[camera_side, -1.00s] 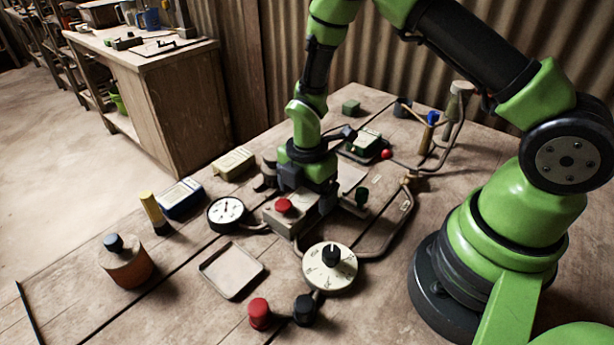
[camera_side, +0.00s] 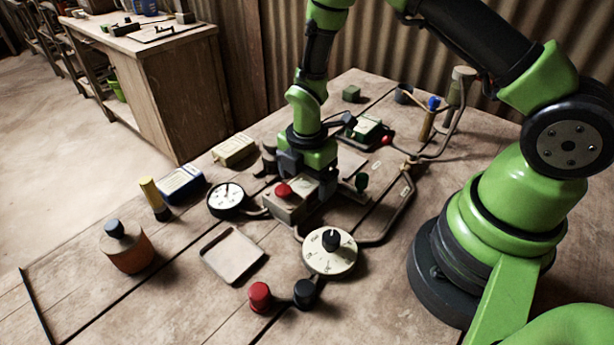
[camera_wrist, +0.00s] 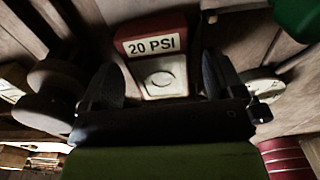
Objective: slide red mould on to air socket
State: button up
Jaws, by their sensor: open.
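A red block with a white "20 PSI" label (camera_wrist: 153,52) shows in the wrist view. Below its label is a pale face with a round mark. My gripper (camera_wrist: 160,88) is open, with one dark finger to each side of the block; whether either touches it I cannot tell. In the side view my gripper (camera_side: 308,184) points down, low over the table, right behind a grey box with a red knob (camera_side: 286,202). The fingers hide what is between them there, so the red block is not clear in that view. I cannot pick out the air socket for certain.
A round dial with a black knob (camera_side: 329,252), a white gauge (camera_side: 227,199) and bent pipes (camera_side: 395,213) surround the grey box. A shallow tray (camera_side: 232,256) lies in front. A green-and-white device (camera_side: 366,129) stands behind.

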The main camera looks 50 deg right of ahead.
notch_tip(320, 180, up, 10)
dwell(0.5)
notch_tip(320, 180, up, 13)
jog(key=m+t, duration=0.3)
jog(key=m, duration=0.7)
send_over(307, 181)
jog(key=s, duration=0.5)
jog(key=s+r+m+t+y, duration=0.1)
jog(key=s+r+m+t, duration=0.1)
jog(key=s+m, duration=0.3)
jog(key=s+a+r+m+t+y, duration=0.1)
jog(key=s+r+m+t, duration=0.1)
jog(key=s+r+m, duration=0.3)
jog(key=shift+s+m, duration=0.4)
jog(key=shift+m, duration=0.7)
